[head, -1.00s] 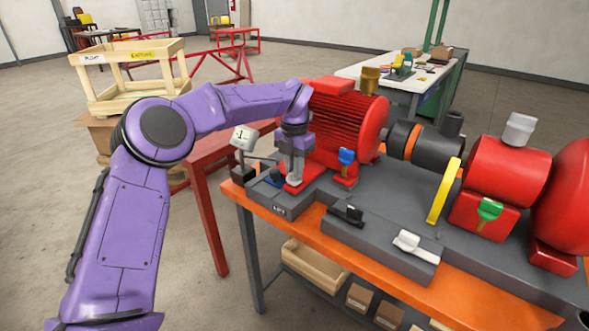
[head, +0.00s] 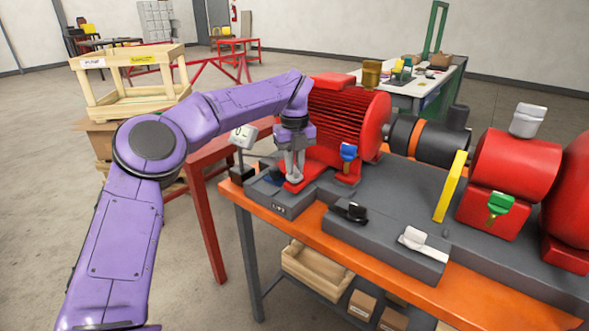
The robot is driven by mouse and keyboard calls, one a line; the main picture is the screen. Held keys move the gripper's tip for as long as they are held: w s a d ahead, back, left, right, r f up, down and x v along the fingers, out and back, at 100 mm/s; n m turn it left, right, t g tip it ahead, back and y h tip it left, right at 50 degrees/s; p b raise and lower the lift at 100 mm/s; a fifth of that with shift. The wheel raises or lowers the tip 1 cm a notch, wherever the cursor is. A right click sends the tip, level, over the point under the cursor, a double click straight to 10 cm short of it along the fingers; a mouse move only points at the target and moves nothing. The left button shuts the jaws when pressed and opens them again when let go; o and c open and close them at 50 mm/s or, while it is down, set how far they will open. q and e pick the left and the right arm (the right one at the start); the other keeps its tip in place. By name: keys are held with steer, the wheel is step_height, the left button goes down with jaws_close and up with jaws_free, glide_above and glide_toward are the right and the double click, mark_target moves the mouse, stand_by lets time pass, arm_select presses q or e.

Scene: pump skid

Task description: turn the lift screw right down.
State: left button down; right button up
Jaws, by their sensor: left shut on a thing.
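My left gripper (head: 295,176) points straight down at the red motor's near foot, on the left end of the grey skid. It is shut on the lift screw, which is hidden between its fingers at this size. The red finned motor (head: 345,122) stands just behind and to the right of the gripper. A plate marked LIFT (head: 283,208) is on the skid's front face below the gripper. A dial gauge (head: 243,137) on a stand is just left of the gripper; its reading is too small to tell. My right gripper is not in view.
A blue-handled screw (head: 348,152) stands at the motor's right foot. A black-handled tool (head: 352,211) and a white-handled one (head: 420,240) lie on the skid's front step. A yellow guard (head: 450,187) and red pump (head: 517,167) are to the right. The orange bench edge (head: 400,280) runs along the front.

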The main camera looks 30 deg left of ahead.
mark_target(295, 168)
arm_select(q)
steer(key=n+b, duration=0.2)
steer(key=n, duration=0.2)
steer(key=shift+f, duration=0.1)
steer(key=shift+n+b, duration=0.8)
steer(key=shift+n, duration=0.5)
steer(key=c, duration=1.1)
jaws_free()
step_height(295, 168, up, 11)
steer(key=p, duration=0.4)
steer(key=shift+f, duration=0.1)
